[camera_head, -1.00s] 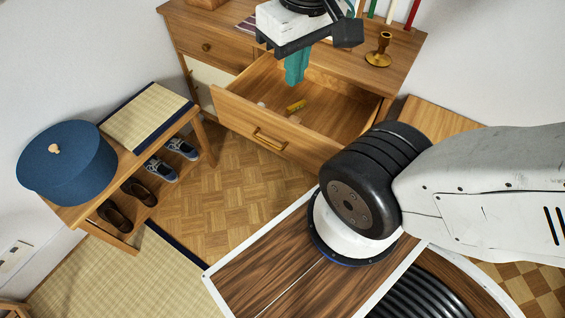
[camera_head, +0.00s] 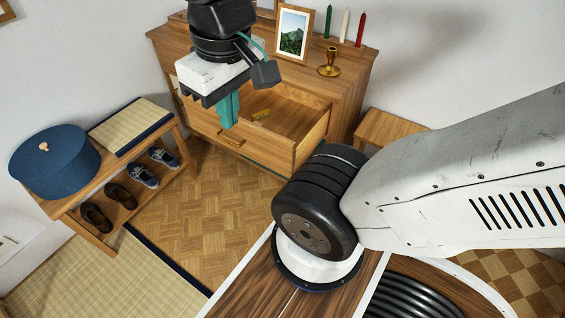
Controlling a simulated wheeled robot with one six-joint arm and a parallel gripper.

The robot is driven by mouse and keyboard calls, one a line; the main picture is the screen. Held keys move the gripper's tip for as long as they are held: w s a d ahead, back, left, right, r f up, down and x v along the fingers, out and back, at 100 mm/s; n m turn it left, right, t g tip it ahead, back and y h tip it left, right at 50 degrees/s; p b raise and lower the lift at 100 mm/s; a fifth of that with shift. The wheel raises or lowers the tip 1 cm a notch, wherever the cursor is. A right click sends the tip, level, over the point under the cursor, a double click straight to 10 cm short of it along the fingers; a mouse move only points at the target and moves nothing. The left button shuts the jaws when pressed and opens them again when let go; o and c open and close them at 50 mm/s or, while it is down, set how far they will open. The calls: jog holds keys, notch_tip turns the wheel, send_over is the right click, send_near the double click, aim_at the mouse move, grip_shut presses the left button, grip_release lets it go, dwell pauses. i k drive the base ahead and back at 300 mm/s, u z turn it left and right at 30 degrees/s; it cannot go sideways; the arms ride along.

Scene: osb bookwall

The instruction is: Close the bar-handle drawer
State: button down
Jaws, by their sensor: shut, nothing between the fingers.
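The bar-handle drawer (camera_head: 276,158) of the wooden dresser (camera_head: 345,92) stands pulled out. Its bar handle (camera_head: 231,139) is on the front panel, at the lower middle. The gripper hides part of the drawer and the dresser's left side.
A framed picture (camera_head: 293,34), a brass candle holder (camera_head: 330,63) and candles stand on the dresser top. At left, a low bench (camera_head: 70,199) holds a blue round box (camera_head: 54,163), with shoes below. A wooden stool (camera_head: 387,130) stands right of the dresser. Parquet floor is clear before the drawer.

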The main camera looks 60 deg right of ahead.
aim_at(298, 121)
jog(key=k, duration=0.55)
jog(key=z, duration=1)
jog(key=i, duration=0.5)
jog(key=z, duration=0.05)
